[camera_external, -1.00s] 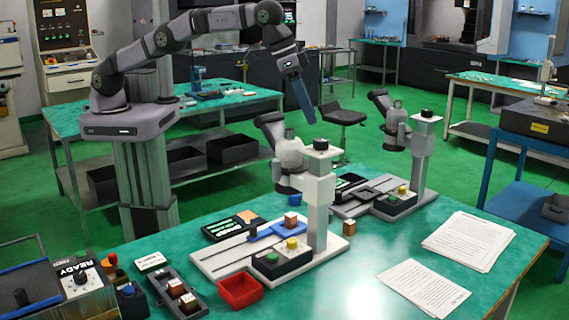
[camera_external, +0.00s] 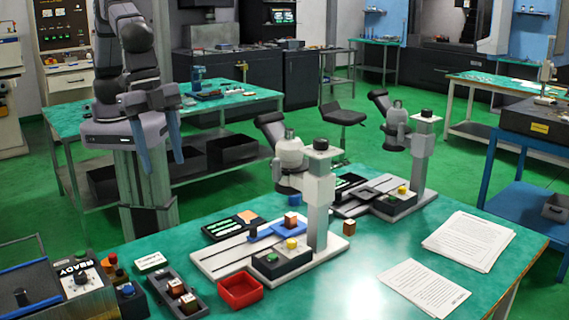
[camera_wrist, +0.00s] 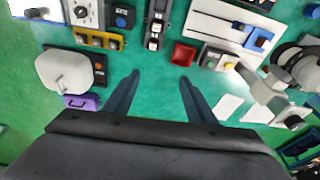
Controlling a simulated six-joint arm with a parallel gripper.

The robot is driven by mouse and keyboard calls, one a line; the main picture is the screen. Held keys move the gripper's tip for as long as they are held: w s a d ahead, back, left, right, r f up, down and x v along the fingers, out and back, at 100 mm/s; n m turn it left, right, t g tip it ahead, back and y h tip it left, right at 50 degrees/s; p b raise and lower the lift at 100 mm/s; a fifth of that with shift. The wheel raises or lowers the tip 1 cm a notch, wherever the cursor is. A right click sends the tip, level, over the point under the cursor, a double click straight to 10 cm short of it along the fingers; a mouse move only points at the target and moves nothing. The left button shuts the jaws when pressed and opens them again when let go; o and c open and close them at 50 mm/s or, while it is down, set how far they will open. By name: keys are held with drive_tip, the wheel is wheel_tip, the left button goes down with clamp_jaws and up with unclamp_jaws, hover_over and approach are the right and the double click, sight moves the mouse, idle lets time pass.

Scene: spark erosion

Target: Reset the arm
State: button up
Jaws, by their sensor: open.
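My gripper (camera_external: 160,150) hangs with its two blue-grey fingers pointing down, in front of my column on the left of the external view. In the wrist view my gripper (camera_wrist: 157,85) shows its two fingers spread well apart, with only green tabletop between them. It is open and empty. My arm is folded in close above its base, and the fingers are clear of everything on the front table (camera_external: 350,262).
On the front table stand two microscope-like stations (camera_external: 318,200), a red tray (camera_external: 240,290), a dark block holder (camera_external: 165,283), a control box (camera_external: 75,290) and papers (camera_external: 468,240). The wrist view also shows the red tray (camera_wrist: 183,54) and a purple item (camera_wrist: 82,102).

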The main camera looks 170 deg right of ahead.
drive_tip(key=d+f+m, duration=0.3)
drive_tip(key=d, duration=0.9)
drive_tip(key=s+d+f+m+b, duration=0.1)
drive_tip(key=s+d+f+m, duration=0.1)
drive_tip(key=s+d, duration=0.3)
drive_tip(key=s+d+f+m+g+h, duration=0.1)
drive_tip(key=s+d+f, duration=0.3)
drive_tip(key=d, duration=0.5)
drive_tip(key=s+d+f+m+h+b, duration=0.1)
drive_tip(key=s+d+f+m, duration=0.2)
drive_tip(key=s+d, duration=0.4)
drive_tip(key=shift+s+d+m+b, duration=0.35)
drive_tip(key=shift+s+d+m, duration=0.05)
drive_tip(key=shift+s, duration=0.3)
